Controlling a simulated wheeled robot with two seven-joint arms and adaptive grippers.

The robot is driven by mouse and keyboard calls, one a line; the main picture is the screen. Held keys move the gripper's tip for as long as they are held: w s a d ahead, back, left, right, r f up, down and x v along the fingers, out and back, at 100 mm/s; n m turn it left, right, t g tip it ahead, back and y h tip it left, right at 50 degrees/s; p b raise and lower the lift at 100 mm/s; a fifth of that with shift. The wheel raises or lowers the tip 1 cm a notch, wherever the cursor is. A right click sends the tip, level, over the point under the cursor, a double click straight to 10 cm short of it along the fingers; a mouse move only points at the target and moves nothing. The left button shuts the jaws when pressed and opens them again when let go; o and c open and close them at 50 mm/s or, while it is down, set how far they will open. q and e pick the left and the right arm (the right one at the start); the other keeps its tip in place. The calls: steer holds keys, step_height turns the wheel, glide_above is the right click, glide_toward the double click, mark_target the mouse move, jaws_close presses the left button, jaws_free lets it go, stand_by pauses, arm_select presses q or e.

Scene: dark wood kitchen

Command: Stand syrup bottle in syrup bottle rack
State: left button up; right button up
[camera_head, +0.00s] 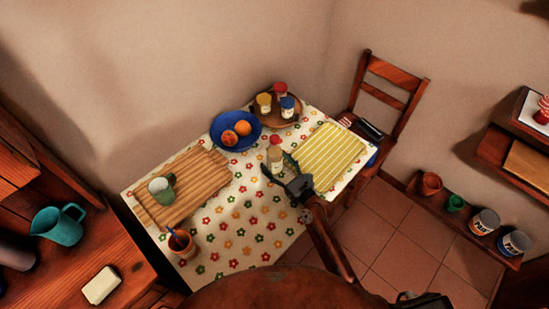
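A syrup bottle (276,156) with a red cap and pale label stands upright on the flowered tablecloth near the table's middle. My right gripper (277,164) is low over the table at this bottle. Its dark fingers look spread, one on each side of the bottle's lower part; contact cannot be made out. The round wooden rack (262,119) is at the back of the table. It holds bottles with a yellow cap (264,104), a red cap (280,93) and a blue cap (288,107). My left gripper is not in view.
A blue bowl (219,138) of oranges sits left of the rack. A yellow striped mat (330,154) lies to the right. A wooden board (204,173) with a green-and-white cup (161,188) and an orange pot (181,246) are at left. A chair (389,95) stands behind right.

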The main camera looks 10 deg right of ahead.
steer(key=shift+w+a, duration=0.1)
steer(key=shift+w, duration=0.25)
steer(key=c, duration=1.6)
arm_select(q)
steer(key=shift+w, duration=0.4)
arm_select(e)
steer(key=shift+c, duration=0.4)
steer(key=shift+r, duration=0.1)
